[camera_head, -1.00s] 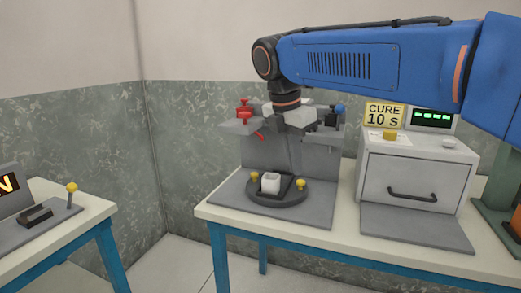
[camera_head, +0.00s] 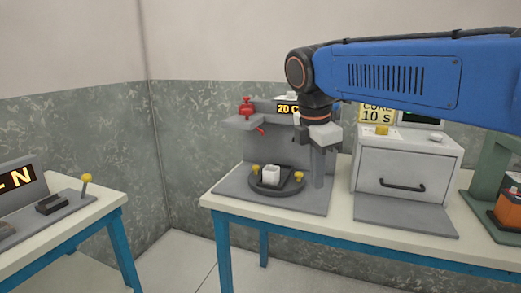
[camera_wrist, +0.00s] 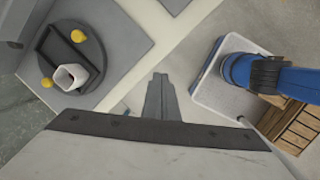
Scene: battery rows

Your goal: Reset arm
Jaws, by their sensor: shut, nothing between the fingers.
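My gripper (camera_head: 318,183) hangs from the blue arm in the head view, fingers pointing down, in front of the grey station at the back of the table. Its fingers (camera_wrist: 160,97) are together and empty in the wrist view. To its left stands a round dark turntable (camera_head: 279,190) with a white cup-like block (camera_head: 271,175) and two yellow knobs on it. The turntable also shows at the upper left of the wrist view (camera_wrist: 92,98), apart from the fingers.
A grey cure oven (camera_head: 397,173) with a closed front and handle stands right of my gripper. A red clamp-like fixture (camera_head: 247,108) is on the station's left side. Another table (camera_head: 100,208) with a yellow-knobbed lever stands left, across a floor gap. A green stand (camera_head: 489,172) is far right.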

